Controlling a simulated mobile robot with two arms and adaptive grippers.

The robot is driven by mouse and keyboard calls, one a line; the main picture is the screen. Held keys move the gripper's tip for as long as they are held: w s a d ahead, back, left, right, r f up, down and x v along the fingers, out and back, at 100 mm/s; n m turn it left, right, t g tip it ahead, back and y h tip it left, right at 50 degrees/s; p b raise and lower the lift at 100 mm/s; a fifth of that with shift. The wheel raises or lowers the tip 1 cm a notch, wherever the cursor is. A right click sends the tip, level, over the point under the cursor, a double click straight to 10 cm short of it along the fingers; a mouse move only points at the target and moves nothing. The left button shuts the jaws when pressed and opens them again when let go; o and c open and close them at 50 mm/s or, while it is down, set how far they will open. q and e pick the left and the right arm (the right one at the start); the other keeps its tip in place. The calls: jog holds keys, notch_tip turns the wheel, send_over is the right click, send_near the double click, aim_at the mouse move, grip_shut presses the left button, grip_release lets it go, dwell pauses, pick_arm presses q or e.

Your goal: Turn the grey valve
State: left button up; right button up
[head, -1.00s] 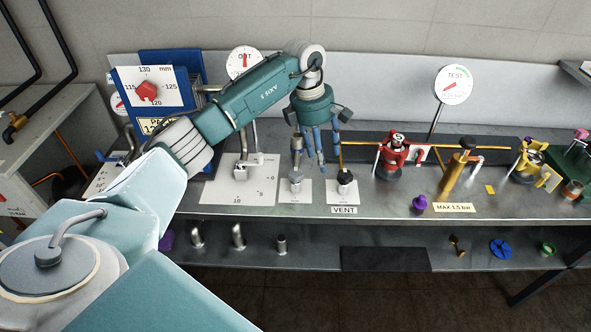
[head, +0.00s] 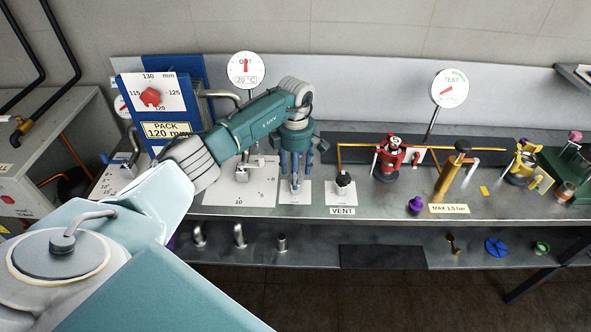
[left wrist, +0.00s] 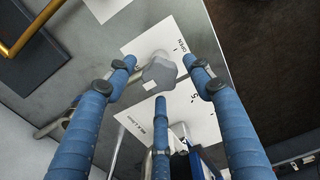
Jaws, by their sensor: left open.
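The grey valve is a lobed grey knob (left wrist: 160,74) with a small light square on its side, above a white plate (left wrist: 193,112) marked "OPEN". In the head view the knob is largely hidden behind my fingers; its plate (head: 296,202) shows below. My left gripper (head: 296,174) is open and points down over the valve. In the left wrist view its three blue fingers (left wrist: 159,77) are spread around the knob, with visible gaps to the two outer fingertips. I cannot tell whether any finger touches it. My right gripper is not in view.
A black VENT knob (head: 344,180) stands close to the right. A larger white plate (head: 228,190) with a lever lies to the left. Farther right are a red valve (head: 389,158) and a yellow cylinder (head: 452,178). The bench front by the VENT label is clear.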

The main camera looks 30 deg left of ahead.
pick_arm(q)
jog(key=shift+f, duration=0.1)
jog(key=c, duration=1.1)
jog(key=shift+c, duration=0.3)
